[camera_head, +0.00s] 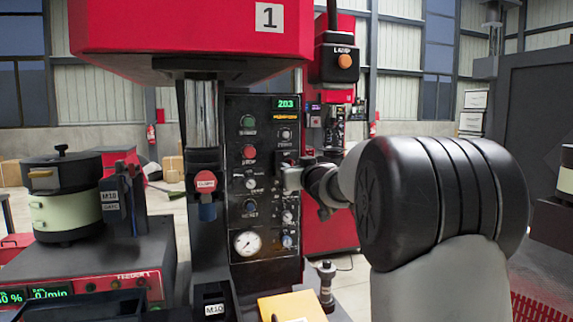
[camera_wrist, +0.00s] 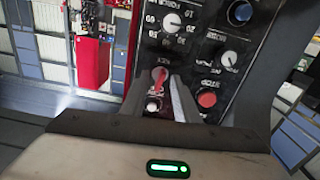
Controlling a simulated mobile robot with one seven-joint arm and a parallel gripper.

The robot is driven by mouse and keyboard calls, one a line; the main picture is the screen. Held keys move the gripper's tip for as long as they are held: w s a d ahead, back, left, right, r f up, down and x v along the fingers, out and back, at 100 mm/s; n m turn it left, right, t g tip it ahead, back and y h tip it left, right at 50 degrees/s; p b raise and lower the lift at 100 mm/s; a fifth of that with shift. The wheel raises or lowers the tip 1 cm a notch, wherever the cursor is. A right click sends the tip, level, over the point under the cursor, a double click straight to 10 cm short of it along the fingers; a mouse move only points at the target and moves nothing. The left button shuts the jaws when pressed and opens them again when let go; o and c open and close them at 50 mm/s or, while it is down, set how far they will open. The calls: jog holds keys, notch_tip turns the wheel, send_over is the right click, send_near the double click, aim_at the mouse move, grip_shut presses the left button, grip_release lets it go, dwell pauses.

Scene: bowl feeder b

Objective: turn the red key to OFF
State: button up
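The red key (camera_wrist: 160,77) shows as a small red upright piece on the black control panel in the wrist view, which sees the panel upside down. My gripper (camera_head: 291,178) is at the right edge of the panel (camera_head: 264,110) in the head view, where it hides the key. In the wrist view a pale grey finger (camera_wrist: 184,99) stands just right of the key, very close to it. Whether the fingers touch or clamp the key cannot be told. The key's OFF mark is not readable.
A white-pointer dial (camera_wrist: 172,21), another knob (camera_wrist: 229,58) and a red button (camera_wrist: 207,99) sit close around the key. A pressure gauge (camera_head: 247,243) is lower on the panel. A yellow block (camera_head: 291,306) lies below. A bowl feeder (camera_head: 62,195) stands at left.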

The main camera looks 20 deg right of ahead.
jog(key=s, duration=0.6)
jog(key=shift+s, duration=0.15)
dwell(0.3)
